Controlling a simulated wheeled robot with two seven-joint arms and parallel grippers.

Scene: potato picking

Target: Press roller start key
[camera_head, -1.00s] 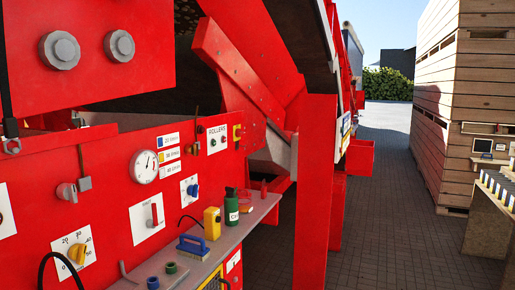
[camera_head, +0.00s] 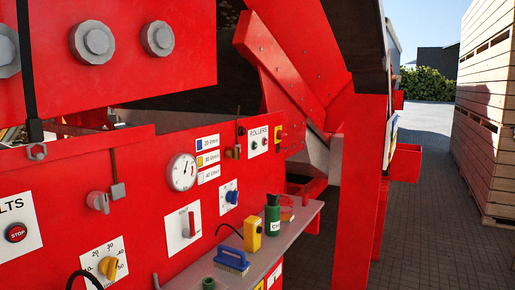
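The white ROLLERS panel (camera_head: 259,149) is on the red machine wall, right of the gauge and flow labels. It carries a small green key (camera_head: 255,145) at left and a darker reddish key at right, both small in the picture. A yellow box with a red button (camera_head: 278,133) sits just right of the panel. Neither of my grippers is in view.
A grey shelf (camera_head: 310,212) juts from the wall below the panel, holding a blue brush (camera_head: 232,260), a yellow device (camera_head: 252,236) and a green bottle (camera_head: 272,214). A red post (camera_head: 358,190) stands at right. Paved floor (camera_head: 430,230) is clear beyond it.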

